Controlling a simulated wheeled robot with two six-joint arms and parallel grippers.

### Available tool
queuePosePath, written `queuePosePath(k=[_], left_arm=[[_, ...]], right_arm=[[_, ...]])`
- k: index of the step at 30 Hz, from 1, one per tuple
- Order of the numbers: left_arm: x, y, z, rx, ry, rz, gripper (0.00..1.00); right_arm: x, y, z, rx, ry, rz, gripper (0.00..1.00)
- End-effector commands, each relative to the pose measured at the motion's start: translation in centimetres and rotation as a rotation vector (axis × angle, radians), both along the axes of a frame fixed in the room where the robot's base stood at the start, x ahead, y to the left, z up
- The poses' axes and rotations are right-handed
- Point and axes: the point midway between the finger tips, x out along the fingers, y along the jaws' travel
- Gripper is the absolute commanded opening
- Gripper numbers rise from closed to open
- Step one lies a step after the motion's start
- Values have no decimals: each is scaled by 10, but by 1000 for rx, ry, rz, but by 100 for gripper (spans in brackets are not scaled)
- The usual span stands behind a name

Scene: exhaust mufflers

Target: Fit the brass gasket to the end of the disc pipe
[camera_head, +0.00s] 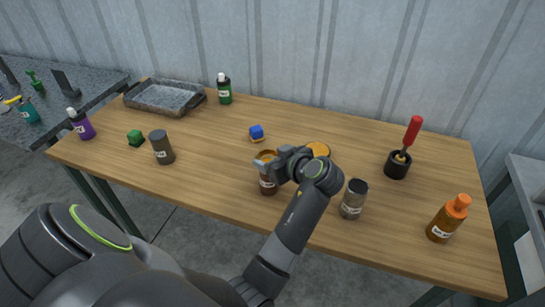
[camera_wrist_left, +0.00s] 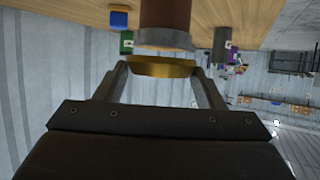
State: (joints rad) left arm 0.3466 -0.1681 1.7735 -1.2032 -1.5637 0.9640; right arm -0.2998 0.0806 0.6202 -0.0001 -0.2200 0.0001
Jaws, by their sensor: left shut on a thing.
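The brass gasket (camera_wrist_left: 163,67) is a flat gold ring between the two fingers of my left gripper (camera_wrist_left: 160,75). In the head view my left gripper (camera_head: 266,163) is at the top of a reddish-brown pipe (camera_head: 268,185), which stands upright on the table with a white label too small to read. In the wrist view the brown pipe (camera_wrist_left: 165,14) has a grey rim (camera_wrist_left: 165,39) facing the gasket. The gasket is very close to this rim, lined up with it; I cannot tell whether they touch. My right gripper is not in view.
On the wooden table (camera_head: 215,180) stand a dark pipe (camera_head: 162,147), a grey pipe (camera_head: 353,199), an orange bottle (camera_head: 447,219) and a red-handled tool in a black holder (camera_head: 397,165). A tray (camera_head: 165,97) is far left.

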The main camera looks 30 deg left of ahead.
Motion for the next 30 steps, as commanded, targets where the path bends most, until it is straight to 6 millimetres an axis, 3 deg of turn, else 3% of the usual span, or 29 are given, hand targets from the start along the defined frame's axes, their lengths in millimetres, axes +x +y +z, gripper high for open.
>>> queuePosePath(k=[15,30], left_arm=[[0,0,-12,0,0,0,40],[0,0,-11,-1,2,0,40]], right_arm=[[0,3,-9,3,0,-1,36],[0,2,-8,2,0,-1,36]])
